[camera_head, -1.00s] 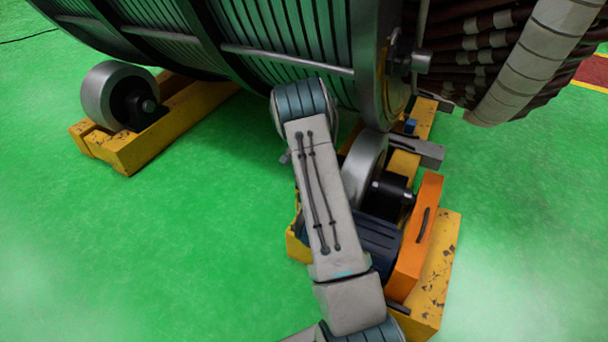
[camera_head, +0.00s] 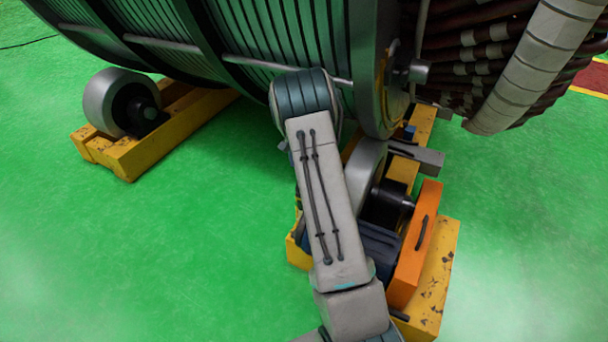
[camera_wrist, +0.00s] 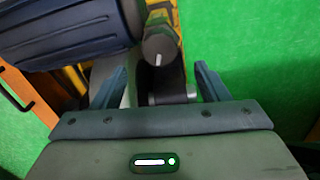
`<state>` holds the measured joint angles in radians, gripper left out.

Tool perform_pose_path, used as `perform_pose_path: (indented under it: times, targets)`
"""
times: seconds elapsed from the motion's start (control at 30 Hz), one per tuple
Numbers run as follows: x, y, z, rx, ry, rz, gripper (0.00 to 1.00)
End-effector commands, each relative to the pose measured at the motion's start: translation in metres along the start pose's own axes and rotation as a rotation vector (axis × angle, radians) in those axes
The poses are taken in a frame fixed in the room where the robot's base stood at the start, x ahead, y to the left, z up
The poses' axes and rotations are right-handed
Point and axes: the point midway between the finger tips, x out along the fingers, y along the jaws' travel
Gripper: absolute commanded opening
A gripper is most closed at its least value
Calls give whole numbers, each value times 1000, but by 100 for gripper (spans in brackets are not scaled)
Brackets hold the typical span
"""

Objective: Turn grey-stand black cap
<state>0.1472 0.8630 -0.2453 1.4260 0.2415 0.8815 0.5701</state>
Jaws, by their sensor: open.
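A dark round cap (camera_wrist: 160,42) with a short white mark on its end shows near the top middle of the wrist view. Light grey and dark parts lie below it; I cannot tell which of them is the grey stand. My gripper (camera_wrist: 160,70) is open, its two blue-grey fingers apart, one to the left and one to the right of the cap's line. The cap lies just beyond the fingertips, with no contact visible. In the head view my arm hides the gripper, and I cannot make out the marked cap there.
A dark blue ribbed motor (camera_wrist: 70,25) is close at upper left in the wrist view. An orange box (camera_head: 416,245) stands on the yellow frame (camera_head: 437,270), beside a grey roller (camera_head: 366,168). The large ribbed drum (camera_head: 250,40) hangs above. Green floor (camera_head: 530,200) is clear at right.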

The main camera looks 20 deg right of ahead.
Motion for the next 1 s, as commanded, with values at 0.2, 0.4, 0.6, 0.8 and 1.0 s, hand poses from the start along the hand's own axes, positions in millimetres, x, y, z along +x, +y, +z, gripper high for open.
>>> perform_pose_path:
  times: [0.2,0.4,0.6,0.8,1.0]
  targets:
    - [-41,-1,0,-1,1,-1,68]
    - [-54,0,0,-1,0,0,68]
    - [-55,0,0,-1,0,0,68]
    - [-54,0,0,-1,-1,0,68]
    - [-69,0,5,-14,1,-6,68]
